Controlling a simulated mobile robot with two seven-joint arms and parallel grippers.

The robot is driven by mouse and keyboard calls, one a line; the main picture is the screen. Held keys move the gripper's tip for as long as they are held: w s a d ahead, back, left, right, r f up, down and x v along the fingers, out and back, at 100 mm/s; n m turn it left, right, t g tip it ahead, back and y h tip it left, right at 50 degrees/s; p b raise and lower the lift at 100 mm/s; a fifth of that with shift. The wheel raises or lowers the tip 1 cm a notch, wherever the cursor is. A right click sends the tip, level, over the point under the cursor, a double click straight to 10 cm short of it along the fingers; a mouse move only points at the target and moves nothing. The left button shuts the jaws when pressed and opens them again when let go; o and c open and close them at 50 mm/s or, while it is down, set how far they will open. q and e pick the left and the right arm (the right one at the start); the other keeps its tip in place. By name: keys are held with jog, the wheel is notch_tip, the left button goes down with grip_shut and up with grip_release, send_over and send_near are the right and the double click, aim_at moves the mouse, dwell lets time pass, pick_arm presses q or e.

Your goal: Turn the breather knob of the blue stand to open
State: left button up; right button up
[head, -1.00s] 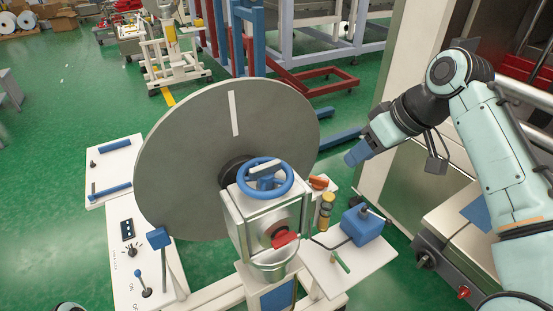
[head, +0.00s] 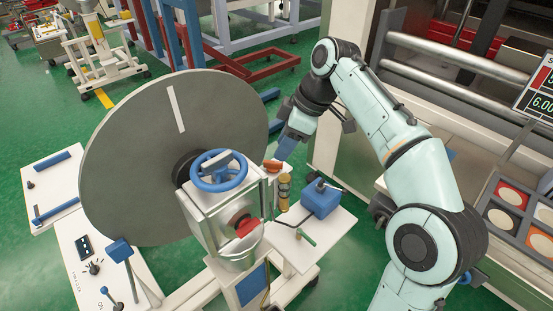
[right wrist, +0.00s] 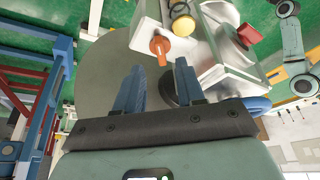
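The stand (head: 225,222) has a metal housing with a blue handwheel (head: 219,171) on top and a large grey disc (head: 165,150) behind. A small orange knob (head: 272,165) sits at the housing's far right edge, and a red knob (head: 243,226) on its front face. I cannot tell from labels which is the breather knob. My right gripper (head: 286,149) is just beyond the orange knob. In the right wrist view its two blue fingers are apart and empty (right wrist: 160,67), with the orange knob (right wrist: 160,46) ahead of them, not touching. My left gripper is not in view.
An amber cylinder (head: 284,190) and a blue box (head: 320,198) stand on the white shelf right of the housing. A control panel (head: 92,265) is at lower left. A machine with a tray of discs (head: 520,215) is at the right.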

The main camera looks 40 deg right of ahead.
aim_at(275, 162)
jog(key=x, duration=0.4)
jog(key=shift+s+b, duration=0.3)
jog(key=shift+w+a+f, duration=0.1)
jog(key=shift+w+f, duration=0.25)
jog(key=shift+f, duration=0.05)
grip_shut()
